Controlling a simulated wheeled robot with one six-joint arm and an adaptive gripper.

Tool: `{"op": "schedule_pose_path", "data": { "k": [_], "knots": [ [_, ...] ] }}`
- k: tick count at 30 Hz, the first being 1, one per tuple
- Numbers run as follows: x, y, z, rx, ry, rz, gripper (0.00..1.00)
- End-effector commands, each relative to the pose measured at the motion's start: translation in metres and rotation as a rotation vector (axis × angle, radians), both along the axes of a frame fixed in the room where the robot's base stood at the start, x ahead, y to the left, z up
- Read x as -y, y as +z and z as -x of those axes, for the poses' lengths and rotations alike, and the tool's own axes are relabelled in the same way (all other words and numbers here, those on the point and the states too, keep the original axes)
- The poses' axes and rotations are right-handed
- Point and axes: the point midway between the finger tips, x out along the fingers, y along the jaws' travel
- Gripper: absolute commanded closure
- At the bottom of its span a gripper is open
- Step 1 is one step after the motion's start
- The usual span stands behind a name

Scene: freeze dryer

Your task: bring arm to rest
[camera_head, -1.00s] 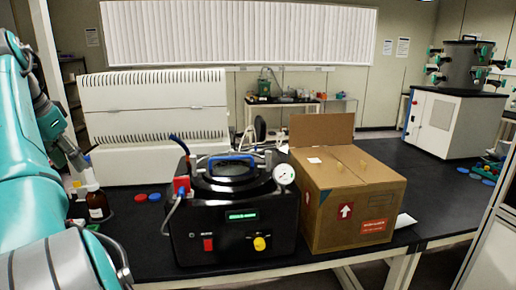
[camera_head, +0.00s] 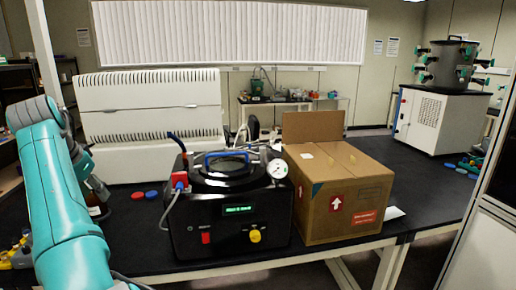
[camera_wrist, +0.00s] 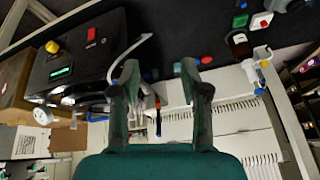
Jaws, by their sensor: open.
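My teal arm (camera_head: 62,205) stands at the left of the head view, folded upward and over to the right, with its end largely hidden behind its own links. In the wrist view my gripper (camera_wrist: 159,75) is open, its two dark fingers apart with nothing between them. That view looks over the bench with the scene turned upside down. The black device (camera_head: 231,222) with a round lid, gauge and yellow knob stands apart to the right of my arm. It also shows at the upper left of the wrist view (camera_wrist: 75,55).
A brown cardboard box (camera_head: 340,200) stands right of the black device. A white ribbed unit (camera_head: 150,125) is behind. A freeze dryer (camera_head: 440,115) with a dark drum is at the back right.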

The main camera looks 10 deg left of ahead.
Motion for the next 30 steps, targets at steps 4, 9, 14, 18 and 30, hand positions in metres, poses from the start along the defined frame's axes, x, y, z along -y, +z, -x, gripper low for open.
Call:
{"op": "schedule_pose_path", "data": {
  "k": [4, 9, 14, 18, 30],
  "knots": [
    [0.012, -0.057, -0.026, 0.017, 0.007, -0.007, 0.55],
    [0.038, -0.139, -0.059, 0.050, 0.023, -0.025, 0.55],
    [0.070, -0.213, -0.081, 0.084, 0.035, -0.042, 0.55],
    [0.104, -0.275, -0.094, 0.116, 0.046, -0.055, 0.55],
    [0.222, -0.428, -0.091, 0.209, 0.063, -0.088, 0.55]
  ]
}}
